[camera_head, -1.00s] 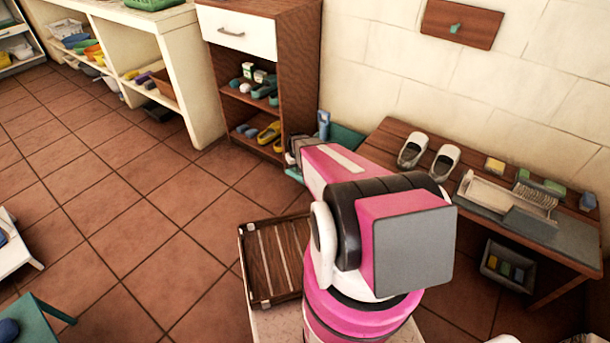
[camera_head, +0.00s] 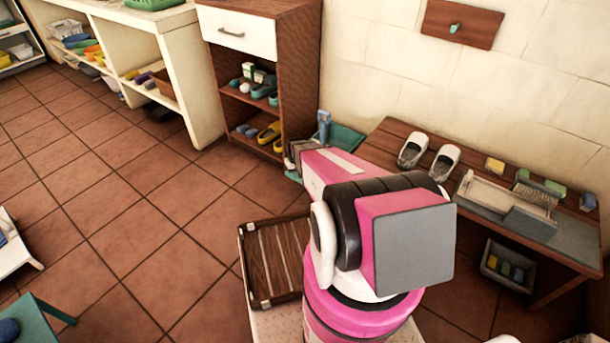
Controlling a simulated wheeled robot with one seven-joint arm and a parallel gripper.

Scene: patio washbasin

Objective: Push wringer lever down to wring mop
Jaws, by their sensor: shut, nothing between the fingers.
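A teal mop bucket (camera_head: 347,139) stands on the floor between the brown shelf unit and the low wooden table. A blue upright part (camera_head: 324,126) rises at its left side; I cannot tell if it is the wringer lever. My pink arm reaches away over the bucket's near side and hides much of it. My gripper (camera_head: 293,155) shows only in part, as a dark grey end at the arm's far left, beside the bucket. Its fingers are mostly hidden, and I cannot see whether it touches the lever. No mop can be made out.
A brown shelf unit (camera_head: 262,80) with shoes stands behind the bucket. A low wooden table (camera_head: 390,150) with white shoes and a dish rack stands right. A slatted wooden rack (camera_head: 275,262) lies near my base. The tiled floor at left is mostly clear.

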